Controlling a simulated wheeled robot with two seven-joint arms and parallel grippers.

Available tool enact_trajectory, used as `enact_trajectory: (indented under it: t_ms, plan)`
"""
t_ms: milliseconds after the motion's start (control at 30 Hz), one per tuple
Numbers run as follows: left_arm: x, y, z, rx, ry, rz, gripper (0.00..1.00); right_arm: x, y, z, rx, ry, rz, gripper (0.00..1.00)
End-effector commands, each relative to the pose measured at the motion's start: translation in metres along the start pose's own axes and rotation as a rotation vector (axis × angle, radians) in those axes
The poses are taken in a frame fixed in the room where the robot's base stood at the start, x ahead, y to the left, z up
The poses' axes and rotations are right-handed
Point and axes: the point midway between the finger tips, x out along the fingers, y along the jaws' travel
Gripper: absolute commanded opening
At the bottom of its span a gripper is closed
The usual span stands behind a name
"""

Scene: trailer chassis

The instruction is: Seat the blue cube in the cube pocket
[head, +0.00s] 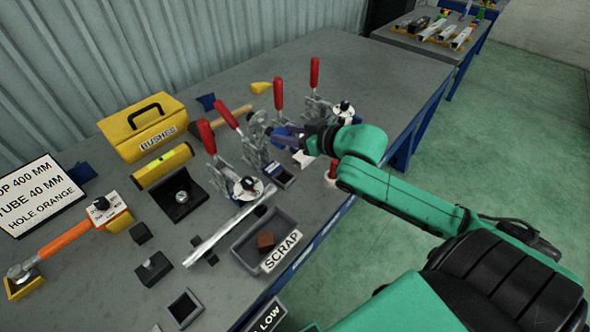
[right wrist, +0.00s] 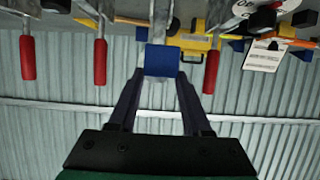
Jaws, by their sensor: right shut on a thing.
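The blue cube (right wrist: 162,61) is between the two fingertips of my right gripper (right wrist: 161,74) in the right wrist view, and the gripper is shut on it. In the head view my right gripper (head: 277,135) is over the table beside the red-handled clamps, and the cube is hard to tell apart from the dark blue fingers. Another open square box (head: 198,317) is at the near edge. My left gripper is not in view.
Toggle clamps with upright red handles (head: 314,72) crowd around the gripper. A grey SCRAP tray (head: 243,260) with a brown block (head: 266,241) lies nearer. A yellow BUSHES box (head: 132,147) and a yellow level (head: 163,166) are at left. The far right tabletop (head: 385,75) is clear.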

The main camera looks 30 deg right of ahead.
Motion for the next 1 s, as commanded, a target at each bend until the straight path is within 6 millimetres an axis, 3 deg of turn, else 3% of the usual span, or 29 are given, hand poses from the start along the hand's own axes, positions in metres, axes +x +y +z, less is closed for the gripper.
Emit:
enact_trajectory:
  t_ms: [300, 600, 967, 1000]
  plan:
    - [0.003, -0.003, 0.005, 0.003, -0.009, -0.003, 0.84, 0.036, 0.001, 0.088, 0.003, -0.001, 0.002, 0.0]
    - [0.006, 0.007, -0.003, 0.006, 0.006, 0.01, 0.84, 0.056, 0.001, 0.136, 0.001, 0.0, 0.001, 0.0]
    - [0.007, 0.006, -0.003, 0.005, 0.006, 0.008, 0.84, 0.059, 0.001, 0.144, -0.002, 0.001, 0.001, 0.0]
    - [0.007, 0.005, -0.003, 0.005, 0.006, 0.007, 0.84, 0.06, 0.001, 0.144, -0.002, 0.0, 0.001, 0.53]
